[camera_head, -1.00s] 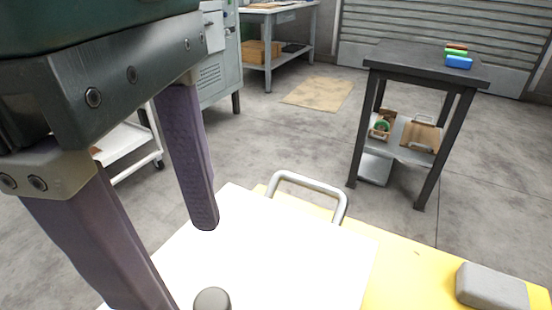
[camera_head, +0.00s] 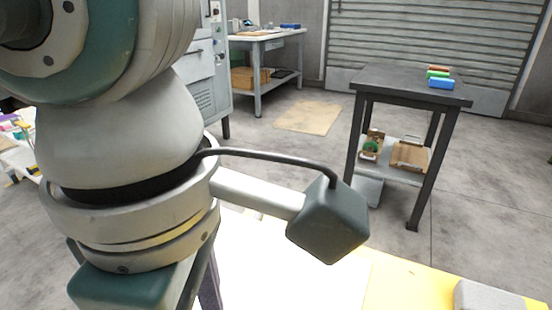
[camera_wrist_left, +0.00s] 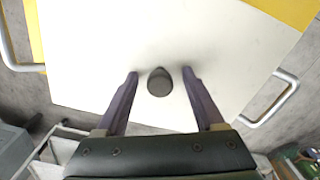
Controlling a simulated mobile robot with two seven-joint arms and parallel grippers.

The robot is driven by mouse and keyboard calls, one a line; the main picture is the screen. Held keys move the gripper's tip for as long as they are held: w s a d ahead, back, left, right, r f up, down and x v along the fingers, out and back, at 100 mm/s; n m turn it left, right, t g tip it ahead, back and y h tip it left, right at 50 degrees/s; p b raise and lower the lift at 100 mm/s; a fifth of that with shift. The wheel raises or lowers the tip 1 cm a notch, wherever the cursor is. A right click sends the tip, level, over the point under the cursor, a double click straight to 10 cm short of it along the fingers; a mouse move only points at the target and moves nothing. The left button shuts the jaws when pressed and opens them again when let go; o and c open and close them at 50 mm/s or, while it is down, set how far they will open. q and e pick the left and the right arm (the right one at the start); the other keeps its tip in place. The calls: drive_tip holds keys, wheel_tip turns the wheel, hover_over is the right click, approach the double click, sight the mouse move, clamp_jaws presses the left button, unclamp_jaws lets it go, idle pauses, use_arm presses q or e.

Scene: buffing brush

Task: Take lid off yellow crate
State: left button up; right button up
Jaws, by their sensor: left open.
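The white lid (camera_head: 275,265) lies flat on the yellow crate (camera_head: 400,287) at the bottom of the head view. It also fills much of the left wrist view (camera_wrist_left: 90,55). A dark round knob (camera_wrist_left: 160,82) stands on the lid. My left gripper (camera_wrist_left: 160,73) is open, with one purple finger on each side of the knob and a gap on both sides. In the head view my left arm hides the knob and most of the gripper. My right gripper is in neither view.
A grey block (camera_head: 490,295) sits at the crate's right. Metal handles (camera_wrist_left: 277,100) stick out at the crate's sides. A dark side table (camera_head: 410,82) with coloured blocks (camera_head: 440,80) stands beyond, a workbench (camera_head: 265,40) at the back.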

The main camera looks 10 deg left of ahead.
use_arm(q)
drive_tip(key=shift+c, duration=0.3)
clamp_jaws()
idle(0.3)
